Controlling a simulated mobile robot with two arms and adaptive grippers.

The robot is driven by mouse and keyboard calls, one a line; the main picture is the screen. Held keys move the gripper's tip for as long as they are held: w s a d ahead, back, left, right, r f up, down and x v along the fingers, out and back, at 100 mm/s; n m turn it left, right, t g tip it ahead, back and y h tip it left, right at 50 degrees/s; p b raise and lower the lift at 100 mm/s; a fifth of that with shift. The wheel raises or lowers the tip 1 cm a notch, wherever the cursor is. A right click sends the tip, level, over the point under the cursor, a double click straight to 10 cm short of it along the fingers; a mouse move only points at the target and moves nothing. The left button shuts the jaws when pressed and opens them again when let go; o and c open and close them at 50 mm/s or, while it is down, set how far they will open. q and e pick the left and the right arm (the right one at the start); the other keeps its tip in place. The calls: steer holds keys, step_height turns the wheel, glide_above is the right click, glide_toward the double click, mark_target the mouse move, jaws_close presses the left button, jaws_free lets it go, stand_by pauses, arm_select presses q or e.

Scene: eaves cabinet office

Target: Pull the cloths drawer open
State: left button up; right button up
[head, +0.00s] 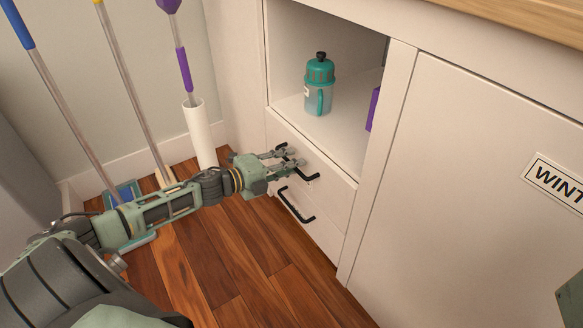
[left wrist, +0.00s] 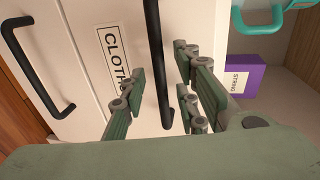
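The cloths drawer (head: 335,192) is the upper of two white drawers under an open shelf, and its front looks flush with the cabinet. Its black bar handle (head: 310,177) also shows in the left wrist view (left wrist: 156,60), beside the "CLOTHS" label (left wrist: 113,58). My left gripper (head: 291,159) is at this handle. In the left wrist view its fingers (left wrist: 160,88) are spread, one on the label side and two on the shelf side, with the handle between them. I cannot tell whether any finger touches the bar.
The lower drawer has a similar black handle (head: 295,207). A teal bottle (head: 319,88) and a purple box (head: 373,109) stand on the shelf above. A cabinet door (head: 460,190) is at right. Mops and a white tube (head: 200,135) stand at left. The wooden floor before the drawers is clear.

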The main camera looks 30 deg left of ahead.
arm_select(q)
steer(key=shift+w+d+f, duration=0.1)
steer(key=shift+w+d, duration=0.05)
steer(key=shift+w, duration=0.3)
jaws_close()
stand_by(0.4)
